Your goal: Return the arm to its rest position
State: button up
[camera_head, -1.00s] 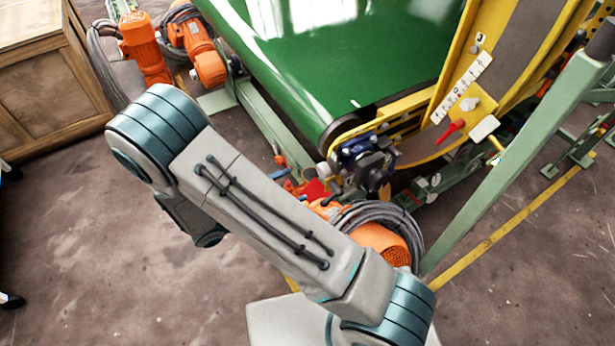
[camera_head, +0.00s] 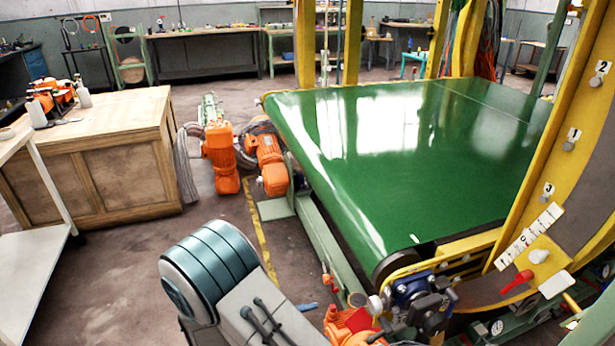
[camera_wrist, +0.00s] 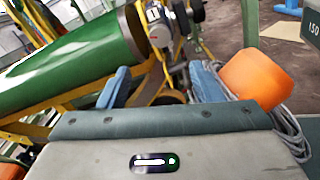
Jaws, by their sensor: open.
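My arm shows at the bottom of the head view, where a rounded teal joint and a grey link (camera_head: 255,310) stand in front of the green conveyor. My gripper (camera_wrist: 162,80) is in the wrist view, with two blue fingers spread apart. Nothing is between the fingers. They point towards the conveyor's roller end and the yellow frame, and I cannot tell how far off these are. The gripper is outside the head view.
The green conveyor belt (camera_head: 400,150) and yellow ring frame (camera_head: 570,170) fill the right side. Orange motors (camera_head: 222,158) stand on the floor beside the belt. A wooden cabinet (camera_head: 95,175) and a white shelf (camera_head: 30,280) are on the left. Bare floor lies between cabinet and arm.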

jog(key=s+d+r+m+g+y+p, duration=0.1)
jog(key=s+d+r+m+y+p, duration=0.2)
jog(key=r, duration=0.6)
jog(key=s+d+r+m+g+y+p, duration=0.1)
jog(key=s+d+r+m+y+p, duration=0.2)
jog(key=d+r+m+y, duration=0.3)
jog(key=s+d+r+m+y+p, duration=0.3)
jog(key=d+r+m+y+p, duration=0.2)
jog(key=r, duration=0.8)
jog(key=m+y, duration=0.3)
jog(key=m, duration=0.1)
jog(key=shift+r+m+g, duration=0.25)
jog(key=shift+m+g, duration=0.05)
jog(key=shift+g, duration=0.1)
